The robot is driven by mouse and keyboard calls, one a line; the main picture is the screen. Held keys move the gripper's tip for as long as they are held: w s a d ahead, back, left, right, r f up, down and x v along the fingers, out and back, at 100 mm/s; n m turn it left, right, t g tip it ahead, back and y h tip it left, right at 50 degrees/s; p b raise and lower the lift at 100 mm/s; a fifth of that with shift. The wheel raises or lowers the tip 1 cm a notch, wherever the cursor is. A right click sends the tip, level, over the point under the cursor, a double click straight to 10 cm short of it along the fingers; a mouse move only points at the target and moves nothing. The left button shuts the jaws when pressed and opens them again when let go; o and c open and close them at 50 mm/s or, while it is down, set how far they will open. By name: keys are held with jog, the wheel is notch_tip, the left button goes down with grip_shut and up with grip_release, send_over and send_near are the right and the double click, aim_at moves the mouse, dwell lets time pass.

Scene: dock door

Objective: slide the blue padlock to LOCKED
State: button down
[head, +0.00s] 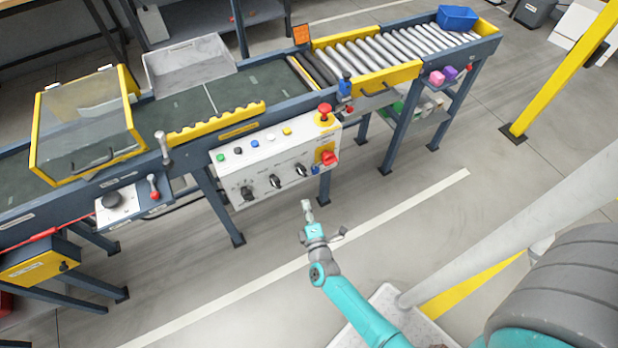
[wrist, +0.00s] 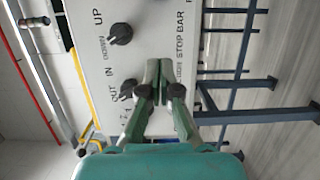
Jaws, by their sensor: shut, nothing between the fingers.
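The blue padlock appears to be the small blue piece (head: 315,170) at the lower right of the white control panel (head: 235,160), just below the red rotary switch (head: 328,157). It is too small to tell its slide position. My gripper (head: 307,206) is below and in front of the panel, apart from the padlock. In the wrist view my gripper (wrist: 160,80) is shut and empty, its fingers in front of the panel's lower edge. The padlock cannot be made out in the wrist view.
The panel carries several black knobs, one (wrist: 120,34) by the label UP. A red emergency button (head: 324,112) on a yellow base stands above the rotary switch. Another blue piece (head: 345,85) is on the conveyor edge. Floor (head: 400,240) before the panel is free.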

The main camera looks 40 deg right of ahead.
aim_at(308, 169)
jog(key=w+d, duration=0.7)
jog(key=d, duration=0.1)
jog(key=shift+w+d, duration=0.25)
jog(key=shift+d, duration=0.15)
dwell(0.6)
